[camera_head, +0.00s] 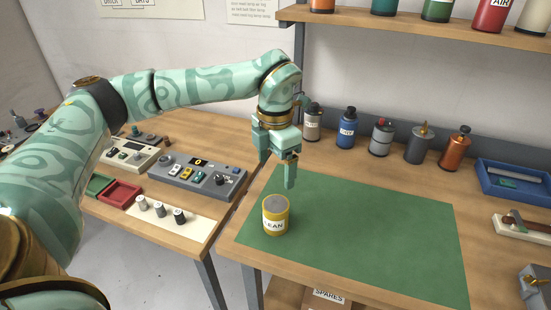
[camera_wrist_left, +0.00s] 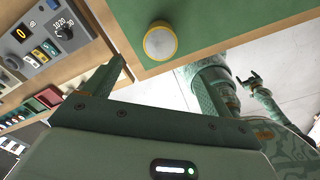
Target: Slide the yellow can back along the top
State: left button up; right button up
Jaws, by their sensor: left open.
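The yellow can (camera_head: 276,215) stands upright on the green mat (camera_head: 350,225), near the mat's left front corner, with a grey top and a white label reading "EAN". My left gripper (camera_head: 278,168) is open and empty, above and behind the can in the head view, apart from it. In the left wrist view the can (camera_wrist_left: 160,41) shows from above, beyond the gripper and close to the bench edge. A small teal gripper, seemingly my right one (camera_wrist_left: 251,80), shows far off in the left wrist view; its jaws are too small to judge.
Several bottles and cans, including a blue one (camera_head: 347,128) and an orange one (camera_head: 455,147), line the bench's back. A blue tray (camera_head: 515,182) stands at right. A control box (camera_head: 196,174) sits on the left bench. The mat is otherwise clear.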

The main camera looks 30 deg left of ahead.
aim_at(276, 204)
pick_arm(q)
notch_tip(276, 204, down, 15)
jog(key=b, duration=0.3)
pick_arm(e)
jog(key=f, duration=0.3)
jog(key=shift+s, duration=0.35)
pick_arm(q)
jog(key=shift+c, duration=0.2)
